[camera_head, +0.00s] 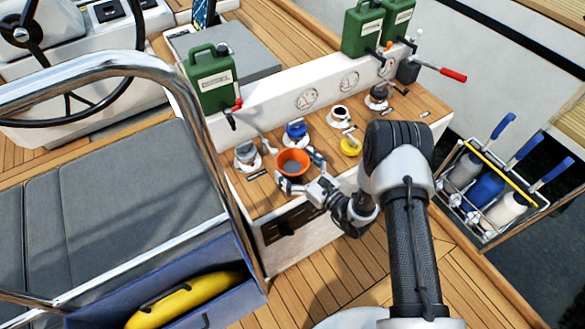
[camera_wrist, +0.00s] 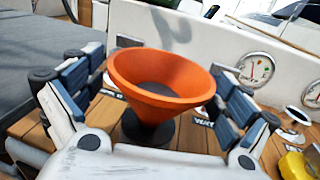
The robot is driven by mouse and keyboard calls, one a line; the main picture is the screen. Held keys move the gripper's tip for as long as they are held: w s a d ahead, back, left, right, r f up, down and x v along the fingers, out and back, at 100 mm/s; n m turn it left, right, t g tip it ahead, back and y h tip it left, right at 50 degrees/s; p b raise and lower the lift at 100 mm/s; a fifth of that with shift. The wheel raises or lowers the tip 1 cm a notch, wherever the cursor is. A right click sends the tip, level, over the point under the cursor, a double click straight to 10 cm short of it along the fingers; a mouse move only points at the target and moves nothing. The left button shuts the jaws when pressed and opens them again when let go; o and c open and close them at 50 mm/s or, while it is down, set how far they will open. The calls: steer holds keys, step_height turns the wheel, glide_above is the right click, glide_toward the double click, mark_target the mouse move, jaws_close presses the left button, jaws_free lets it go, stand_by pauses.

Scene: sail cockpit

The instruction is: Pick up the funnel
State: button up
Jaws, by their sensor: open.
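The orange funnel (camera_head: 293,162) stands upright on the teak bench, wide mouth up. In the wrist view the funnel (camera_wrist: 163,76) fills the middle, over a dark round base (camera_wrist: 148,133). My gripper (camera_head: 298,172) is open at the bench. Its fingers (camera_wrist: 160,105) stand to the left and right of the funnel, with the cone between them. A gap shows on the left; on the right the finger is close to the rim, and I cannot tell whether it touches.
Deck fittings with blue (camera_head: 296,130), black-and-white (camera_head: 340,114) and yellow (camera_head: 351,146) tops stand near the funnel, with a grey one (camera_head: 247,154) to its left. Green jerrycans (camera_head: 211,79) stand on the white ledge behind. A steel rail (camera_head: 185,100) runs at left.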

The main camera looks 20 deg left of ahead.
steer(key=shift+w+a, duration=0.25)
steer(key=shift+a, duration=0.15)
steer(key=c, duration=0.9)
steer(key=shift+r, duration=0.1)
step_height(320, 180, up, 23)
steer(key=p, duration=0.7)
steer(key=shift+p, duration=0.3)
